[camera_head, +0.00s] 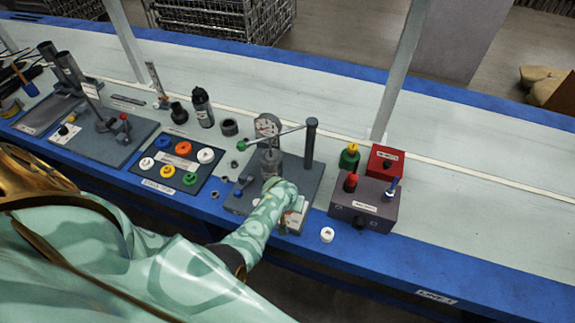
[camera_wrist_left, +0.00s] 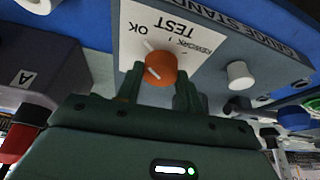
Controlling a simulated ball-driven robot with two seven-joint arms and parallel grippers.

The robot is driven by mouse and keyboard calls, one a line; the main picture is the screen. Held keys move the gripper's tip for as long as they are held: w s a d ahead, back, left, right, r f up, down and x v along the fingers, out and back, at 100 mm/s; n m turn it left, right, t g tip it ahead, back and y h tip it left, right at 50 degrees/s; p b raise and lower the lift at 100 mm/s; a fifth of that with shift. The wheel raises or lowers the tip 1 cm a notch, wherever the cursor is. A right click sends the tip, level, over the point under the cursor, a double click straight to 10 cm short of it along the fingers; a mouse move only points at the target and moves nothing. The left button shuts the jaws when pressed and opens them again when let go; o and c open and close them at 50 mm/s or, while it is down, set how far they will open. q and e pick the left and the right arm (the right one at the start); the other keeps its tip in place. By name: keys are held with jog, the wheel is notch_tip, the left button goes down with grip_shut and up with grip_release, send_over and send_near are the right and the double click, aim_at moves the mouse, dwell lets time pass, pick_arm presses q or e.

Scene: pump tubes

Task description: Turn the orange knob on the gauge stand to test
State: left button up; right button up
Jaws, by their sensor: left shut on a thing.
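The gauge stand (camera_head: 300,176) is a dark grey base with a dial and a post near the table's front edge. Its front panel (camera_wrist_left: 205,75) shows in the left wrist view, with a white label reading TEST, OK and REWORK. The orange knob (camera_wrist_left: 160,66) sits on this label and has a white line on its face. My left gripper (camera_wrist_left: 160,82) has a green finger on each side of the knob and is shut on it. In the head view my left arm hides the knob. Which word the white line points to is unclear. My right gripper is out of view.
A grey box with a red knob (camera_head: 352,182) and a blue-topped lever stands right of the stand. A white ring (camera_head: 327,234) lies at the blue front edge. A tray of coloured rings (camera_head: 163,185) lies left. The pale surface behind is largely clear.

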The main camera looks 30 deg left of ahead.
pick_arm(q)
jog(key=shift+a+r+m+h+p, duration=0.15)
jog(key=shift+m+h+p, duration=0.25)
jog(key=shift+m+p, duration=0.6)
jog(key=shift+m+h, duration=0.4)
jog(key=shift+m, duration=0.6)
jog(key=m, duration=0.1)
jog(key=m+h, duration=0.1)
jog(key=shift+a+f+m, duration=0.1)
jog(key=shift+f+m, duration=0.15)
jog(key=shift+m, duration=0.05)
jog(key=shift+m+g+h+b, duration=0.3)
jog(key=shift+m+h+b, duration=0.15)
jog(key=shift+m, duration=1.05)
jog(key=o, duration=1)
